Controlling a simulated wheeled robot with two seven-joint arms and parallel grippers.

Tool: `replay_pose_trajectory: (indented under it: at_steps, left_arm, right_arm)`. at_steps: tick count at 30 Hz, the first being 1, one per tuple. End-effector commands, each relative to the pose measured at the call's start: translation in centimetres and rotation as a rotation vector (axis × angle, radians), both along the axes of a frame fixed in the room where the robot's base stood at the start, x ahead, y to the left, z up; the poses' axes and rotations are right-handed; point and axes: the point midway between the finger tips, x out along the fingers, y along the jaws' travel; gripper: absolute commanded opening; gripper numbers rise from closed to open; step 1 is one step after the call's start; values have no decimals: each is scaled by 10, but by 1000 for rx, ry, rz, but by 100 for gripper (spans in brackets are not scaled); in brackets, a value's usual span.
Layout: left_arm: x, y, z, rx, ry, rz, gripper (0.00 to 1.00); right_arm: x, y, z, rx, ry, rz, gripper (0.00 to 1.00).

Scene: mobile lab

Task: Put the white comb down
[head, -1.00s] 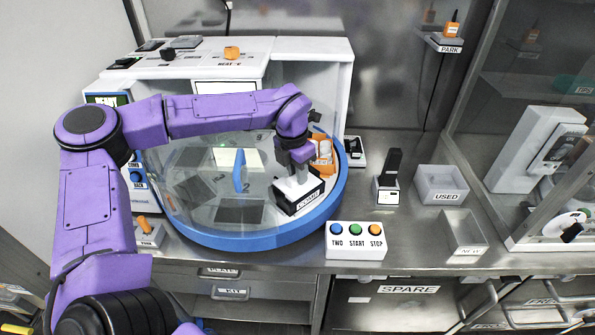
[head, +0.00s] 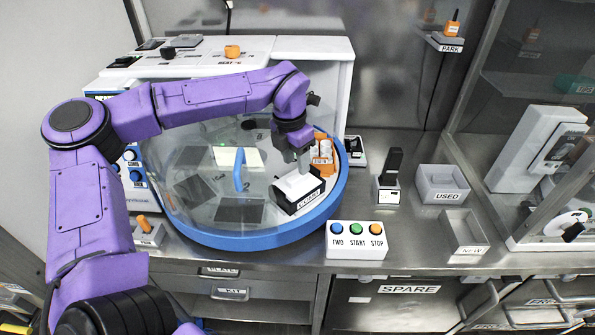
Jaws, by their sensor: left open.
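The white comb (head: 294,187) sits in a black labelled holder (head: 303,203) on the right side of the round blue-rimmed machine. It looks level there. My left gripper (head: 302,168) is open, pointing down directly over the comb. Its fingertips are at or just above the comb's top; I cannot tell whether they still touch it. The lower part of the comb is hidden in the holder. My right gripper is not in view.
The blue rim (head: 343,185) surrounds the holder, with an orange rack (head: 323,160) close behind my gripper. A clear cover with a blue handle (head: 238,170) lies to the left. A button box (head: 357,241) stands in front; the USED bin (head: 442,183) is to the right.

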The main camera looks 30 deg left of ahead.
Motion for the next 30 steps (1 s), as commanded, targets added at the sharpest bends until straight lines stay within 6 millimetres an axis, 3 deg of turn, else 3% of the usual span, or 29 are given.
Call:
replay_pose_trajectory:
  at_steps: [6, 10, 30]
  left_arm:
    - [-6, 2, 53, 1, -3, 1, 48]
    - [-9, 2, 70, 1, 0, 0, 48]
    - [-10, 2, 75, 0, 1, 0, 48]
  right_arm:
    - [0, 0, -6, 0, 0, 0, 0]
    - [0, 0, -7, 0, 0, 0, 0]
    - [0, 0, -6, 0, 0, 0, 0]
